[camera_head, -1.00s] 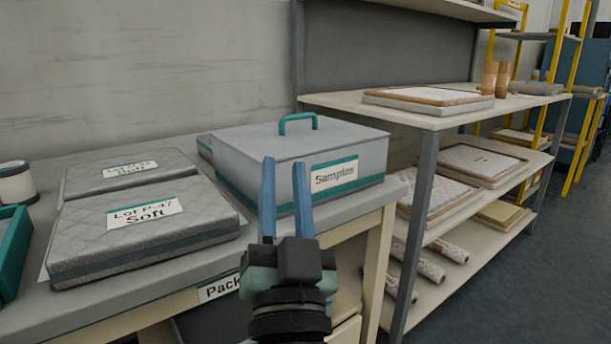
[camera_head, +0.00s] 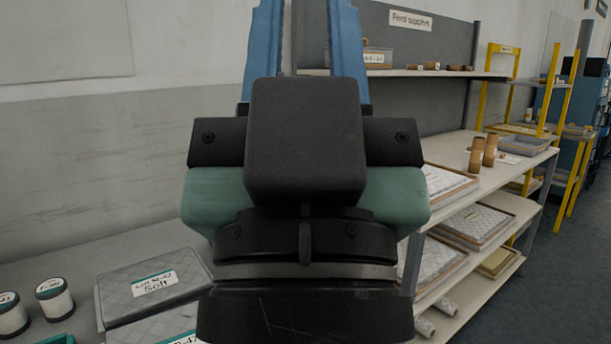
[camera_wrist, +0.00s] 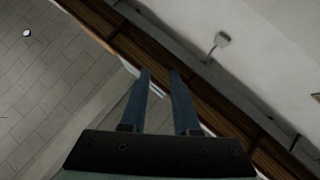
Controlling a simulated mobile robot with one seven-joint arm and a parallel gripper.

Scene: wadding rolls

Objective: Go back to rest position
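My gripper (camera_head: 307,40) fills the middle of the head view, raised close to the camera with its blue fingers pointing up. The fingers stand apart with nothing between them, and their tips are cut off by the top edge. In the wrist view my gripper (camera_wrist: 160,78) also shows two separated blue fingers with an empty gap. That view looks at the wall and ceiling areas, with no work object near the fingers.
Shelving (camera_head: 455,150) with framed quilted panels (camera_head: 474,224) stands at right. The grey floor (camera_head: 540,280) at far right is clear. My gripper hides the table's middle.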

